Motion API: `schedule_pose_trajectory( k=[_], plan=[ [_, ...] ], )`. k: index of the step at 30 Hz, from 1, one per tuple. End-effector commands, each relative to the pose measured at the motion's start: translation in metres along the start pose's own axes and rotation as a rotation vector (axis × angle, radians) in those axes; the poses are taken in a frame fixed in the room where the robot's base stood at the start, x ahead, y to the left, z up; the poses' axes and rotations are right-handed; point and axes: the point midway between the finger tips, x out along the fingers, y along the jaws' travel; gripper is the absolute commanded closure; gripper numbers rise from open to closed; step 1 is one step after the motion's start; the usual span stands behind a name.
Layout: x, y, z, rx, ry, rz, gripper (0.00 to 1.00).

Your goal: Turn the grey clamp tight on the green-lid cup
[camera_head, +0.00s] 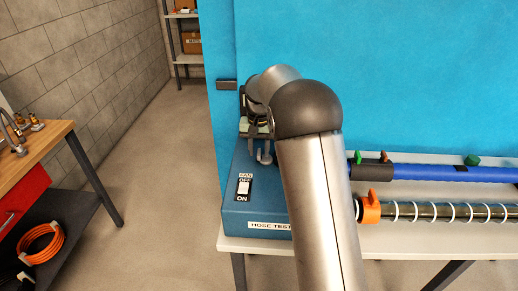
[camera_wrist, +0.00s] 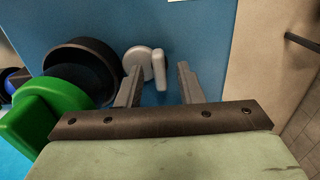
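In the wrist view the grey clamp (camera_wrist: 138,59) shows as a round knob with an upright lever (camera_wrist: 160,69), against a blue panel. My gripper (camera_wrist: 161,72) is open, with one finger on each side of the lever; I cannot tell whether either finger touches it. The dark round cup (camera_wrist: 78,58) is left of the clamp, with its bright green lid (camera_wrist: 50,105) at lower left. In the head view the grey clamp (camera_head: 264,153) shows as a small light grey piece below my gripper (camera_head: 257,137), at the blue box. My arm hides much there.
The blue hose test box (camera_head: 262,208) with a fan switch (camera_head: 243,188) stands on a white table. To its right lie a blue tube (camera_head: 425,173) and a ringed clear hose (camera_head: 450,212) with an orange clamp (camera_head: 371,207). A blue wall (camera_head: 420,70) stands behind.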

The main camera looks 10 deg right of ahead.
Motion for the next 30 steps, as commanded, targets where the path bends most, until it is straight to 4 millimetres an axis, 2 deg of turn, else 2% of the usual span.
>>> schedule_pose_trajectory(
  k=[6, 11, 24, 30],
  plan=[
    [-0.002, 0.0, 0.0, -0.001, 0.0, 0.0, 0.66],
    [-0.021, 0.0, 0.0, -0.001, 0.002, -0.001, 0.66],
    [-0.127, 0.0, -0.001, -0.001, 0.004, -0.001, 0.66],
    [-0.161, 0.0, -0.001, 0.0, 0.002, -0.001, 0.66]
  ],
)
